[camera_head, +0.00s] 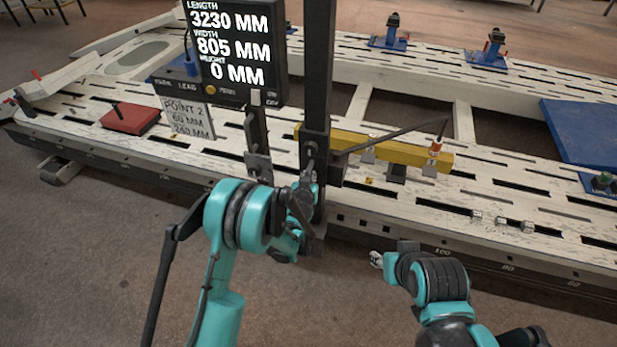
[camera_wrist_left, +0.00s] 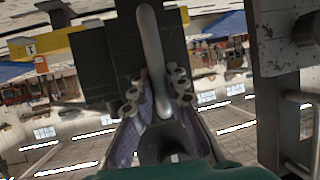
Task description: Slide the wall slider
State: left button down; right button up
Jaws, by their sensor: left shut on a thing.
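The dark wall slider (camera_head: 316,90) is an upright black post at the near edge of the white bench, with a black block at its lower part. My left gripper (camera_head: 306,190) is at the lower part of the post. In the left wrist view, its fingers (camera_wrist_left: 158,92) are shut on a rounded grey metal handle (camera_wrist_left: 151,45) in front of the dark block (camera_wrist_left: 112,62). The fingers hide part of the handle. My right gripper (camera_head: 377,259) is beside the bench's near edge, to the right of the post. Its fingers are too small to read.
A display (camera_head: 236,48) reads length 3230 MM, width 805 MM and height 0 MM. A yellow bar (camera_head: 385,149) lies behind the post. The slotted white bench (camera_head: 545,212) holds a red block (camera_head: 131,118), a "POINT 2" card (camera_head: 187,118) and blue clamps. Open floor lies in front.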

pick_arm(q)
notch_tip(320, 180, up, 17)
jog(key=p, duration=0.8)
jog(key=shift+f, duration=0.15)
jog(key=c, duration=1.5)
grip_release()
jog(key=v, duration=1.2)
jog(key=shift+f, duration=0.1)
jog(key=shift+a, duration=0.1)
